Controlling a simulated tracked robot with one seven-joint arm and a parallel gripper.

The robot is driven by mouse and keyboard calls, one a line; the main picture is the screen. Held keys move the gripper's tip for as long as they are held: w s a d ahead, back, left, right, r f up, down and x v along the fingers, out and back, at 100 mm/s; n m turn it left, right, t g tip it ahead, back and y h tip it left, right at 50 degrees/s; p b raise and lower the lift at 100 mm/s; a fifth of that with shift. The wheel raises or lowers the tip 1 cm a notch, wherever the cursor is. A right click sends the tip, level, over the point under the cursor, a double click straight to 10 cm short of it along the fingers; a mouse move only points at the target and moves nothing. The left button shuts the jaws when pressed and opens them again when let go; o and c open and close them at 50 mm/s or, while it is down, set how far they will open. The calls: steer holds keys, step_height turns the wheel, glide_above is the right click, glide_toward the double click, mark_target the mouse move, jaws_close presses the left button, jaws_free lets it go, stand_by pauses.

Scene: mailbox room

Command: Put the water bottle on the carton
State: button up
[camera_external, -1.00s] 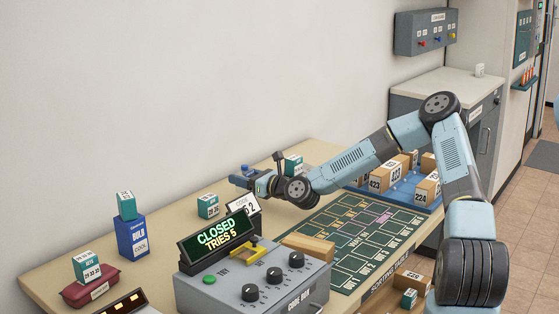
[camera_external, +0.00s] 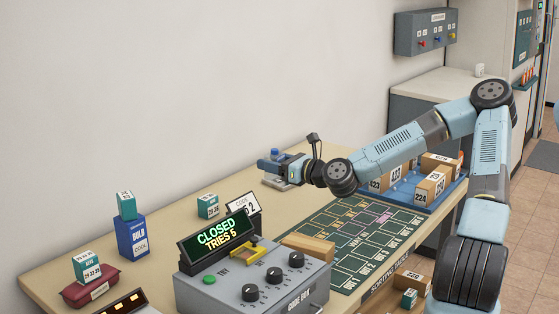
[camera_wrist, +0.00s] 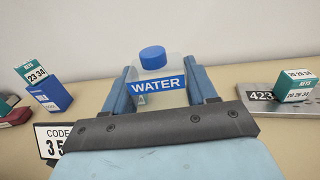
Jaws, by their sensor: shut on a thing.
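My gripper (camera_external: 266,164) is shut on the water bottle, above the back of the table. In the wrist view the clear bottle (camera_wrist: 168,73), with its blue cap and blue WATER label, stands upright between the blue fingers (camera_wrist: 160,90). In the external view mostly its blue cap (camera_external: 276,153) shows. Its bottom is hidden. A blue BULB carton (camera_external: 132,237) stands at the table's left, with a green-and-white box (camera_external: 127,205) on top; it also shows in the wrist view (camera_wrist: 49,99). Brown numbered cartons (camera_external: 432,187) sit in a blue tray at right.
A code box (camera_external: 255,280) with a CLOSED display stands in front. Another green-and-white box (camera_external: 208,206) stands between the BULB carton and my gripper.

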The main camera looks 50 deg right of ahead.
steer(key=shift+s+a+f, duration=0.15)
steer(key=shift+s+f, duration=0.05)
steer(key=shift+f, duration=0.2)
steer(key=s+a+f+n+y, duration=0.2)
steer(key=s+a+f+y, duration=0.1)
steer(key=y, duration=0.1)
step_height(320, 180, up, 5)
steer(key=n+g+y, duration=1)
steer(key=g+y, duration=0.1)
glide_above(307, 243)
steer(key=shift+n, duration=0.3)
steer(key=shift+w+f, duration=0.1)
steer(key=shift+f, duration=4)
steer(key=o, duration=1)
